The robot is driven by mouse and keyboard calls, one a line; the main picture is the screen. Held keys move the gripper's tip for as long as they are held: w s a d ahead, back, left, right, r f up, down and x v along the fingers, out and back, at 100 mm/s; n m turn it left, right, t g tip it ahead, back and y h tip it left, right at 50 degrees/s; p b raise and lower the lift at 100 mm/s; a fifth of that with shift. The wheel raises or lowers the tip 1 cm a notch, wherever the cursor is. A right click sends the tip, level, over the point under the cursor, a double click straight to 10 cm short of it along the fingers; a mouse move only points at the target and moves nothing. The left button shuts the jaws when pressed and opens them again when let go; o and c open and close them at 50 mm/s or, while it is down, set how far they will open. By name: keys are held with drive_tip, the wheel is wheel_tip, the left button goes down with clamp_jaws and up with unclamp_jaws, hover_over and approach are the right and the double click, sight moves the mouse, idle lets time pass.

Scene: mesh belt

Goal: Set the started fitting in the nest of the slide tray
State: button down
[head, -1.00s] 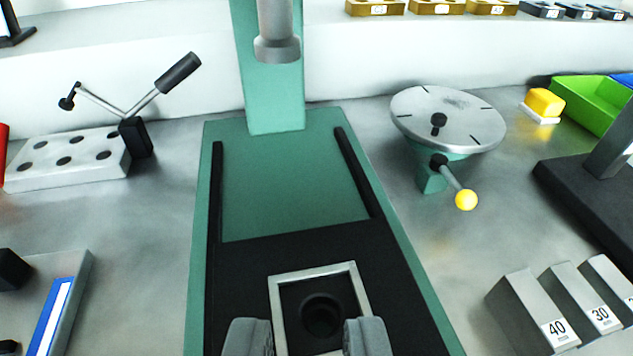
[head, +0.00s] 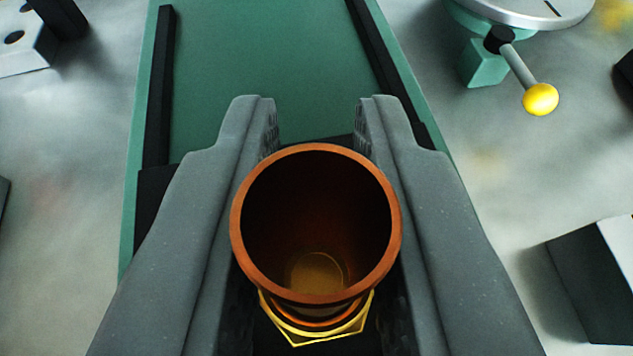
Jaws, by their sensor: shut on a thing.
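The fitting (head: 316,297) is a wide, open copper-coloured cup or tube with a brass hex nut (head: 317,334) below it. I look down into its mouth. My gripper (head: 316,130) is shut on it, with one grey finger on each side. The black slide tray (head: 155,190) shows only as a patch beside the left finger. Its nest is hidden behind the fitting and the fingers. I cannot tell whether the fitting's lower end touches the nest or hangs above it.
The green base (head: 260,60) with two black rails (head: 160,85) runs away ahead. At the upper right is a round dial table (head: 530,8) with a yellow-knobbed lever (head: 540,98). A grey block (head: 590,280) stands at right, and a holed block (head: 22,40) at upper left.

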drive_tip(key=c, duration=1.3)
unclamp_jaws()
drive_tip(key=shift+s+r, duration=0.3)
drive_tip(key=shift+s, duration=0.1)
drive_tip(key=a+p+v, duration=0.1)
drive_tip(key=v, duration=1)
drive_tip(key=shift+d+p, duration=0.3)
drive_tip(key=shift+d, duration=0.2)
drive_tip(key=shift+s+f, duration=0.1)
